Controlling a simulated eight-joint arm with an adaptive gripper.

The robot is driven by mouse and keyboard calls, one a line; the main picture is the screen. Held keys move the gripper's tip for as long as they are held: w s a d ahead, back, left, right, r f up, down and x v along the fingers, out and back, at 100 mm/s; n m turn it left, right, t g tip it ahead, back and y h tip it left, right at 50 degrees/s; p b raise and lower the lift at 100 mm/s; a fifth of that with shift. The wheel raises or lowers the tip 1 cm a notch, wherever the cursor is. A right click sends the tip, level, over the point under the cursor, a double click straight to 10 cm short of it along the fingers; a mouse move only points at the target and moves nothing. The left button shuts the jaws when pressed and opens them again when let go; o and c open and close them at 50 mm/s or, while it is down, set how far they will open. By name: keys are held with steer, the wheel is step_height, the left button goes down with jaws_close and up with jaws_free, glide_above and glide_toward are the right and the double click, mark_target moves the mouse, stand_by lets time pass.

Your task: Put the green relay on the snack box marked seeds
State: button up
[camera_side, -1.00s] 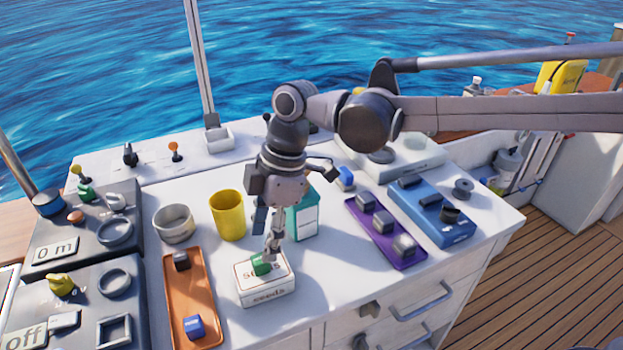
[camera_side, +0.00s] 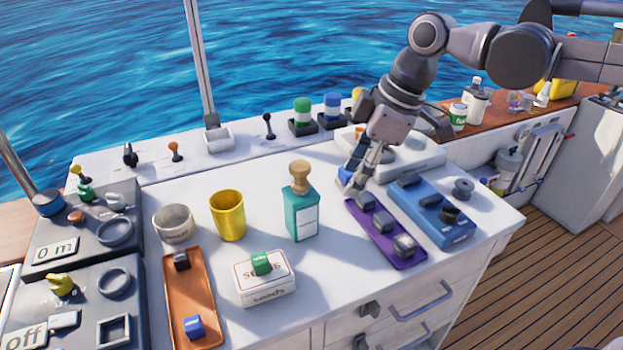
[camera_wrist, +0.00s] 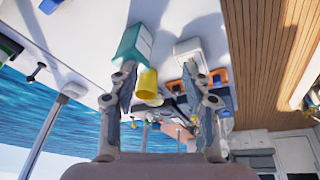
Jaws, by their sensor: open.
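The green relay (camera_side: 262,263) rests on top of the white snack box marked seeds (camera_side: 268,291), near the middle of its lid. It sits upright and nothing is touching it from above. My gripper (camera_side: 352,182) is well away, to the upper right of the box, beyond the purple tray's far end. In the wrist view my gripper (camera_wrist: 160,72) shows its two fingers apart with nothing held between them. A white box in the wrist view (camera_wrist: 188,50) looks like the snack box; I cannot make out the relay there.
A teal bottle with a wooden stopper (camera_side: 301,214), a yellow cup (camera_side: 228,216) and a grey bowl (camera_side: 173,224) stand behind the box. An orange tray (camera_side: 190,290) lies left. The purple tray (camera_side: 408,262) and blue tray (camera_side: 457,236) lie right.

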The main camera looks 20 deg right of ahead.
steer(key=s+d+f+m+t+h, duration=0.1)
steer(key=s+d+f+m, duration=0.2)
steer(key=d, duration=0.4)
steer(key=s+d+f+m+t+h, duration=0.1)
steer(key=s+d+f+m+t, duration=0.1)
steer(key=d, duration=0.5)
steer(key=s+d+f+m+t, duration=0.1)
steer(key=s+d+f+m, duration=0.3)
steer(key=s+d+m, duration=0.2)
steer(key=shift+s+d+m+t+h, duration=0.3)
steer(key=shift+s+d+m+h, duration=0.1)
steer(key=shift+d+m, duration=0.1)
